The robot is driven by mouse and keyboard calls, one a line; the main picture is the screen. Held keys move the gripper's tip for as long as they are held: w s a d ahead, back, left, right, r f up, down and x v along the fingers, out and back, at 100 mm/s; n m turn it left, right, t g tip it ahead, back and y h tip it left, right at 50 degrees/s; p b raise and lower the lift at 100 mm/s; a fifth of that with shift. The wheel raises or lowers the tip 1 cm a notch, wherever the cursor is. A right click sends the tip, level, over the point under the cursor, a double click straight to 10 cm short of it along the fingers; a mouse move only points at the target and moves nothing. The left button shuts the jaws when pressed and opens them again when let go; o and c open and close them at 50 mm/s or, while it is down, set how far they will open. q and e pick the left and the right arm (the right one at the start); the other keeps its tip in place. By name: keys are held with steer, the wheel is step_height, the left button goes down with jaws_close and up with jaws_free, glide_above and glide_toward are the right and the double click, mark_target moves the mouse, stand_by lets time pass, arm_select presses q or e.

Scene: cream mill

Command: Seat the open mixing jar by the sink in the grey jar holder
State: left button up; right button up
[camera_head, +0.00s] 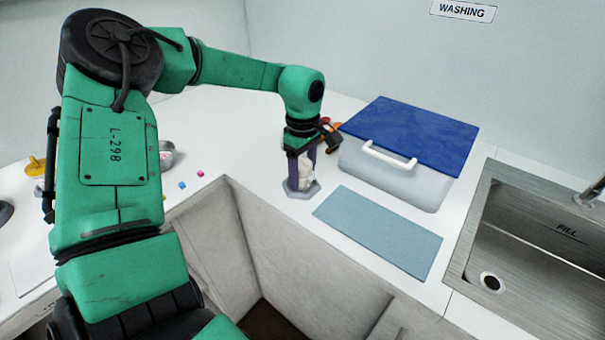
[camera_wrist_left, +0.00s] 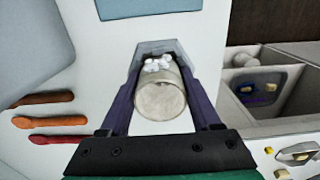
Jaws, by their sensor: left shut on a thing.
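My left gripper (camera_head: 302,160) points down at the counter, its purple fingers on either side of the mixing jar (camera_head: 307,170). It is shut on the jar, a pale clear cylinder in the left wrist view (camera_wrist_left: 160,100), with white lumps at its far end. The grey jar holder (camera_head: 301,191) stands on the counter right at the jar's lower end; it also shows behind the jar in the left wrist view (camera_wrist_left: 168,46). The fingers partly hide the jar, and I cannot tell whether it rests fully in the holder. My right gripper is not in view.
A box with a blue lid (camera_head: 412,135) stands right of the holder, and a flat blue-grey mat (camera_head: 380,231) lies in front of it. The steel sink (camera_head: 530,255) is at the far right. Orange and red spoons (camera_wrist_left: 45,122) lie beside the gripper. Small coloured cubes (camera_head: 183,185) lie left.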

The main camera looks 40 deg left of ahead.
arm_select(q)
steer(key=o, duration=1.4)
step_height(320, 180, up, 15)
steer(key=shift+f+b, duration=0.2)
steer(key=shift+b, duration=0.1)
